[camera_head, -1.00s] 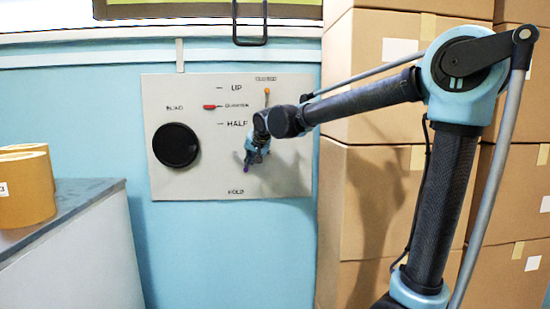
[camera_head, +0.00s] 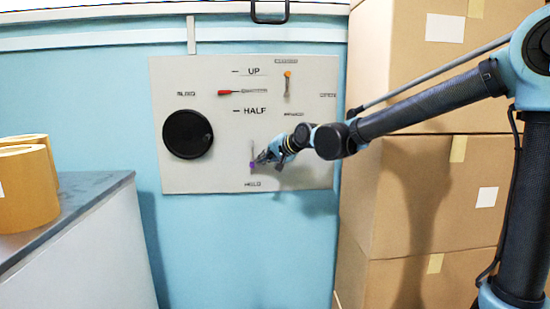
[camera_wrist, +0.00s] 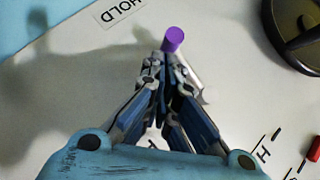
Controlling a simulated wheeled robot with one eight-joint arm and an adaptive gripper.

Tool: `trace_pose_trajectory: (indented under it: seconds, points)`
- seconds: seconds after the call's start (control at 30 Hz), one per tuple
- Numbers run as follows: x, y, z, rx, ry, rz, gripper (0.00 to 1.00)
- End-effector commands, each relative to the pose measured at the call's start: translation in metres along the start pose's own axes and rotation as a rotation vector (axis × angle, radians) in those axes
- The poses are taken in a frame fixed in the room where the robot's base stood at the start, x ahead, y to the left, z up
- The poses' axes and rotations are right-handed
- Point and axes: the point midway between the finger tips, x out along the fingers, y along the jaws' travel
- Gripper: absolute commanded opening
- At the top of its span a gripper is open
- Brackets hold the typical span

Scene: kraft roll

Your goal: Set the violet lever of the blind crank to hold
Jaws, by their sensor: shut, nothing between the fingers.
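The violet lever tip (camera_head: 252,165) is low on the grey panel (camera_head: 200,184), just above the HOLD label (camera_head: 252,184). Its thin shaft runs up from the tip, so the lever points down at HOLD. My gripper (camera_head: 262,158) is shut and empty, close to the right of the tip in the head view. In the wrist view the violet tip (camera_wrist: 173,38) stands just beyond my fingertips (camera_wrist: 165,62), with the HOLD label (camera_wrist: 124,9) up and to the left. Whether the fingers touch the lever cannot be told.
The panel also has a black round knob (camera_head: 187,134), a red-tipped lever (camera_head: 228,93) and an orange-tipped lever (camera_head: 287,75). Stacked cardboard boxes (camera_head: 420,190) stand at the right. A counter with brown rolls (camera_head: 25,190) is at the left.

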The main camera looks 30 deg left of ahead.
Motion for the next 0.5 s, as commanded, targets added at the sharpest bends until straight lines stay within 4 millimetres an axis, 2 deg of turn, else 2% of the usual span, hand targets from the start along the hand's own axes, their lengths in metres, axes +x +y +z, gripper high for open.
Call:
trace_pose_trajectory:
  seconds: [0.2, 0.5]
  points:
    - [0.0058, -0.0070, 0.0112, -0.009, -0.011, -0.005, 0.00]
    - [0.0069, -0.0086, 0.0136, -0.010, -0.013, -0.006, 0.00]
